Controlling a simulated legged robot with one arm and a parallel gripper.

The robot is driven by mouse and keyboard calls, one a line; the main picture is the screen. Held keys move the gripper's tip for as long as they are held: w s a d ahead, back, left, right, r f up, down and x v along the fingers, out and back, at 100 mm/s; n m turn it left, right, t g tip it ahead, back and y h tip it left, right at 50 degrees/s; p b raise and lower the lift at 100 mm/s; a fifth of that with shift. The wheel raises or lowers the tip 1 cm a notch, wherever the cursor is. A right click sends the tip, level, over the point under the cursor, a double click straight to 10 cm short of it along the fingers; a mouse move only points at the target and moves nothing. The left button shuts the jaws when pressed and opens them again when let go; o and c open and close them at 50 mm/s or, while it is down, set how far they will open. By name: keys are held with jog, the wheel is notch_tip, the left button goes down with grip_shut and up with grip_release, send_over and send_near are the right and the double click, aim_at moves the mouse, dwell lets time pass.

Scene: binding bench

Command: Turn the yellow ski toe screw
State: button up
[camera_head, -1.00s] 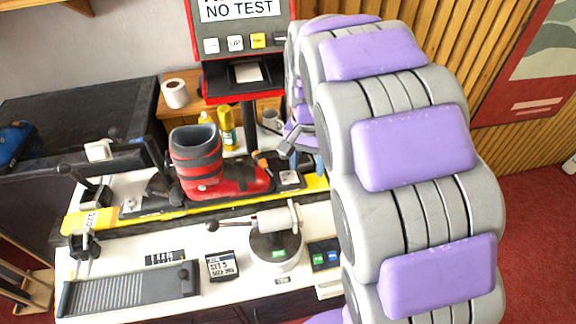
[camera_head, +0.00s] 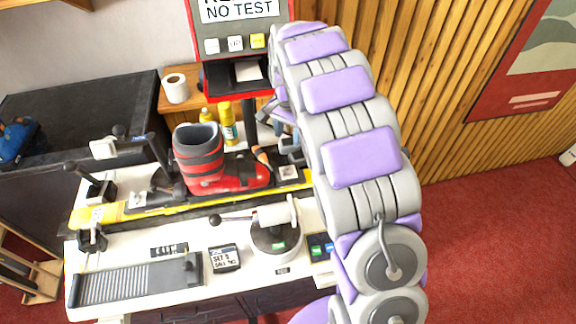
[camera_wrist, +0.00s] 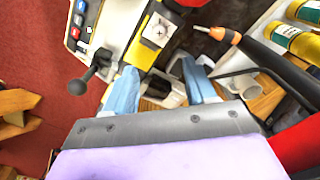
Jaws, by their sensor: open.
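The yellow ski (camera_head: 112,214) lies across the bench with a red and grey boot (camera_head: 215,170) clamped in its binding. A pale square plate with a cross-like screw head (camera_head: 289,172) sits at the toe end, right of the boot. In the wrist view this plate and screw (camera_wrist: 157,31) show at the top middle, on the yellow ski (camera_wrist: 140,52). My gripper (camera_wrist: 158,82) is open, with two light-blue fingers apart and nothing gripped between them. The screw is beyond the fingertips, not touched. In the head view my arm mostly hides the gripper.
An orange-tipped dark tool (camera_wrist: 262,52) lies close right of the fingers, with yellow bottles (camera_wrist: 296,40) beyond it. A black ball-ended lever (camera_wrist: 88,78) stands left. A red test display (camera_head: 240,40) rises behind the boot. A round clamp base (camera_head: 275,245) stands in front.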

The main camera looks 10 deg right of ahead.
aim_at(288, 169)
notch_tip(288, 169, down, 15)
jog(key=shift+b, duration=0.95)
jog(key=shift+c, duration=0.3)
grip_shut()
jog(key=shift+n, duration=0.3)
jog(key=shift+r+n+p, duration=0.1)
jog(key=shift+n+p, duration=0.65)
jog(key=shift+n, duration=0.25)
jog(key=n+p, duration=0.1)
jog(key=n, duration=0.2)
jog(key=shift+n, duration=0.3)
jog(key=n+p, duration=0.2)
jog(key=n, duration=0.3)
jog(key=shift+n, duration=0.3)
